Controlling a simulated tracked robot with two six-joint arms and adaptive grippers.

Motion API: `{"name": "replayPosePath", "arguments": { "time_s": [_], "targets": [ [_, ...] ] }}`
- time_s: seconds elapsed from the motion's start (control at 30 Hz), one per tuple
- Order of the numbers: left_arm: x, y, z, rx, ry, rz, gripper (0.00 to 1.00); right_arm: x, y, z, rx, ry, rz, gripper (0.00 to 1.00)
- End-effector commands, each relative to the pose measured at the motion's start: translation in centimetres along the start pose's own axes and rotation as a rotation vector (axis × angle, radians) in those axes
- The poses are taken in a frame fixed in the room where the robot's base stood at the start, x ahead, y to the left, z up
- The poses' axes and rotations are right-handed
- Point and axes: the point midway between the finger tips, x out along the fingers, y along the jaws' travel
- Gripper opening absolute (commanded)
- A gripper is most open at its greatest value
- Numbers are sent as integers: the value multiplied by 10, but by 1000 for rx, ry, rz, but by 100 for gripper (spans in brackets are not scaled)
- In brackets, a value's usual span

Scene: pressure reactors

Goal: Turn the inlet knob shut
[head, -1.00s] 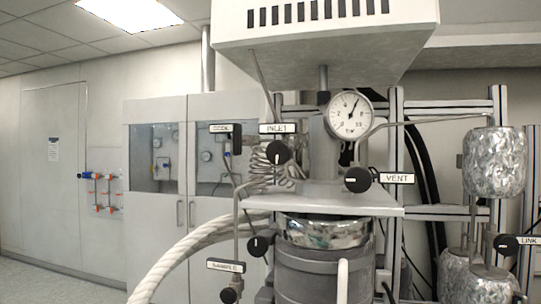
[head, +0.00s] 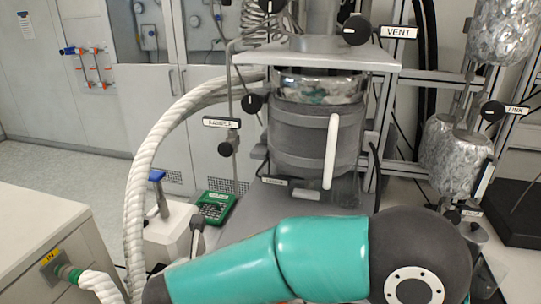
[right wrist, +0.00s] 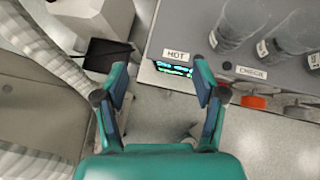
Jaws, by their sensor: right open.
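The inlet knob (head: 272,5) is a round black knob with a white mark, cut off by the top edge of the head view. Its label is out of frame. My right gripper (right wrist: 160,72) shows in the right wrist view, open with nothing between its teal fingers. My teal and black arm (head: 290,258) crosses the bottom of the head view, well below the inlet knob. My left gripper is not in view.
The vent knob (head: 356,30) is right of the inlet knob. The sample knob (head: 229,148) and another black knob (head: 252,103) are lower left. A thick white hose (head: 150,175) curves at left. The grey reactor vessel (head: 300,135) stands in the middle.

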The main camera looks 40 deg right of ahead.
Motion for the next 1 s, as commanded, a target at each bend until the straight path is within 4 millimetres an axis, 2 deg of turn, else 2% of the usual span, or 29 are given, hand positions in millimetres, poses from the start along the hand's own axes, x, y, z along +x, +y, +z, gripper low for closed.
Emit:
{"name": "replayPosePath", "arguments": {
  "time_s": [0.03, 0.07, 0.1, 0.17, 0.2, 0.3, 0.4, 0.43, 0.53, 0.63, 0.77, 1.0],
  "targets": [
    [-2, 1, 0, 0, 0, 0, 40, -38, 9, 55, -74, -175, 24, 70],
    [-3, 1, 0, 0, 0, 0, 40, -60, 10, 85, -114, -278, 21, 70],
    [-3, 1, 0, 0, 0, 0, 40, -91, 9, 121, -153, -408, 9, 70],
    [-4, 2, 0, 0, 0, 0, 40, -139, 2, 168, -184, -582, -25, 70],
    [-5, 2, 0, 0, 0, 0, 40, -170, -5, 194, -191, -683, -55, 70],
    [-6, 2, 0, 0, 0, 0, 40, -239, -31, 240, -168, -878, -140, 70],
    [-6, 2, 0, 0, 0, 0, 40, -288, -57, 265, -127, -998, -215, 70],
    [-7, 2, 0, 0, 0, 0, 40, -299, -64, 269, -116, -1022, -234, 70],
    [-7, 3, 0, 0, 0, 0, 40, -320, -79, 279, -86, -1069, -277, 70],
    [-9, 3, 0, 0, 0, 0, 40, -326, -86, 286, -78, -1084, -295, 70],
    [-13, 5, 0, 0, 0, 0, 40, -320, -89, 299, -78, -1084, -298, 70],
    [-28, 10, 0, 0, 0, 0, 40, -300, -98, 342, -79, -1082, -301, 70]
  ]
}}
